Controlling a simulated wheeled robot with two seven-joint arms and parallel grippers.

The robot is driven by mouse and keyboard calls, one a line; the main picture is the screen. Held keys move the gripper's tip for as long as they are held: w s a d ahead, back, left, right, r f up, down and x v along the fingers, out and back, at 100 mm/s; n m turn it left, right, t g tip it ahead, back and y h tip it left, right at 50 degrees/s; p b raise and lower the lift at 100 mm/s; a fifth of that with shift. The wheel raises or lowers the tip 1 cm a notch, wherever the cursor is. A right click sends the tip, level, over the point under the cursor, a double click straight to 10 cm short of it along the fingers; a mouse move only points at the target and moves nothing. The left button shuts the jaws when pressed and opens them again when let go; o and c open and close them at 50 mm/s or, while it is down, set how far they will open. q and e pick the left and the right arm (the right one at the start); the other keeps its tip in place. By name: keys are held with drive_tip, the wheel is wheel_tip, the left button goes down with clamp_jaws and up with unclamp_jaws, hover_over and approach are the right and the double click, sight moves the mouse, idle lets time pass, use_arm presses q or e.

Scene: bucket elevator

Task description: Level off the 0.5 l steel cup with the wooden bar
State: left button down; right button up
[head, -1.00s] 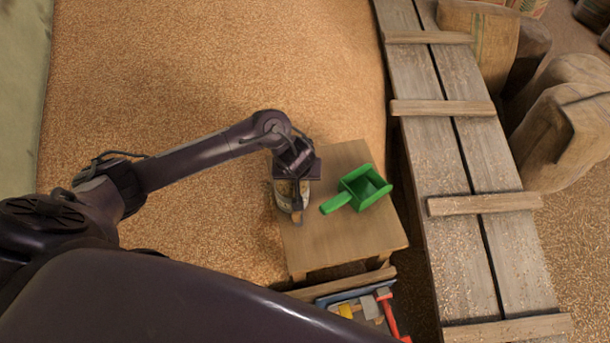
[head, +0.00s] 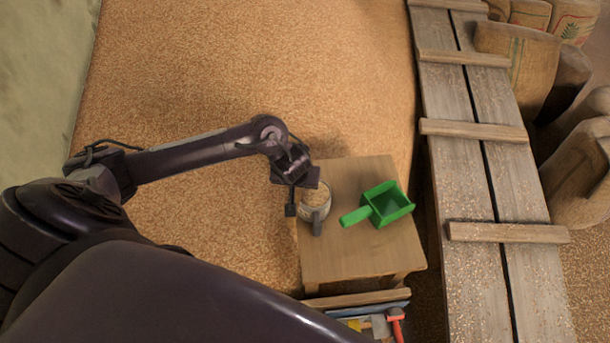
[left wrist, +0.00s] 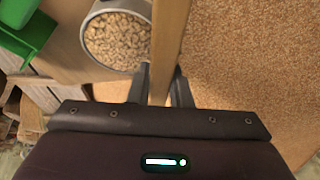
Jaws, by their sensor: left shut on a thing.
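The steel cup (head: 315,211) stands upright near the left edge of the small wooden table (head: 360,250), its grey handle towards me. In the left wrist view the cup (left wrist: 92,14) is full of pale grain (left wrist: 117,40) to about the rim. My left gripper (left wrist: 161,84) is shut on the wooden bar (left wrist: 166,45), which passes close beside the cup's rim in that view. In the head view my left gripper (head: 291,198) is at the cup's left side, and I cannot make out the bar there. My right gripper is not in view.
A green scoop (head: 385,205) lies on the table right of the cup. A tray with tools, including a red-headed one (head: 396,316), sits below the front edge. Grain (head: 200,90) spreads left and behind. A plank walkway (head: 480,180) and sacks (head: 520,55) are right.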

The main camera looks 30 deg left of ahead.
use_arm(q)
drive_tip(key=shift+s+a+r+p, duration=0.2)
drive_tip(key=shift+a+r+p, duration=0.3)
drive_tip(key=shift+r+p, duration=0.4)
drive_tip(key=shift+s+a+r+p, duration=0.25)
drive_tip(key=shift+a+r+p, duration=0.35)
drive_tip(key=shift+p, duration=0.55)
drive_tip(key=shift+s+a+r+p, duration=0.2)
drive_tip(key=shift+a+r+p, duration=0.2)
drive_tip(key=shift+r+p, duration=0.55)
drive_tip(key=shift+f, duration=0.15)
